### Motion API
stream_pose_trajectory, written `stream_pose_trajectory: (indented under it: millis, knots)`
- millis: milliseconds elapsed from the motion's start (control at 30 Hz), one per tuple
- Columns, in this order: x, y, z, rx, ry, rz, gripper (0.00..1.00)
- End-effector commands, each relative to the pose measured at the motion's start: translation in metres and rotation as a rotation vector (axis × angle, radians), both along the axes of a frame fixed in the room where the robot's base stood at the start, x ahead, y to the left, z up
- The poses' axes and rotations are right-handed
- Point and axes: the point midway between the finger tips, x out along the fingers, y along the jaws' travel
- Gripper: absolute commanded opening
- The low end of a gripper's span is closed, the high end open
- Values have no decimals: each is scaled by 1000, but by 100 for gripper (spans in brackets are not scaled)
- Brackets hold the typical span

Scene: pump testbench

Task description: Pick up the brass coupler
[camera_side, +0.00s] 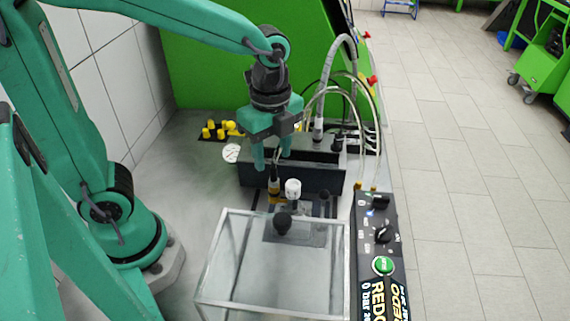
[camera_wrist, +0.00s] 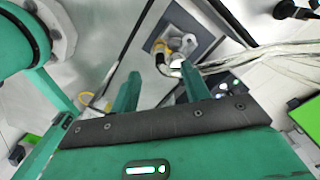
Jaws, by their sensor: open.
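My gripper (camera_side: 272,160) points down over the dark metal trough, its two green fingers apart with nothing between them. A small brass-coloured fitting (camera_side: 274,188), dark at its top, stands just below the fingertips in the side view; it looks like the brass coupler. A white knob (camera_side: 293,188) stands close to its right. In the wrist view my gripper (camera_wrist: 159,72) is open, and a yellow-brass part (camera_wrist: 161,47) shows beyond the fingertips on a dark plate. I cannot tell for sure that it is the same fitting. No contact is visible.
A clear glass-like box (camera_side: 275,270) stands in front. A control panel (camera_side: 383,250) with a green button is on the right. Pale hoses (camera_side: 319,110) arch right of my gripper. The dark trough (camera_side: 310,172) lies behind the fitting. Yellow parts (camera_side: 212,130) lie at the back left.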

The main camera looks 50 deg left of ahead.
Motion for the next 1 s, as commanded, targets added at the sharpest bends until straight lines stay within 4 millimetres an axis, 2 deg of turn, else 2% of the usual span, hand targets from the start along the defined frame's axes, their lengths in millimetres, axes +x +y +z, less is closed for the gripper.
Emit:
stream_pose_trajectory:
  millis: [267,600,867,1000]
  knots:
    - [0,0,0,0,0,-52,47]
    - [0,0,-23,1,3,-49,47]
    - [0,0,-27,0,1,-49,47]
    - [0,0,-35,1,3,-49,47]
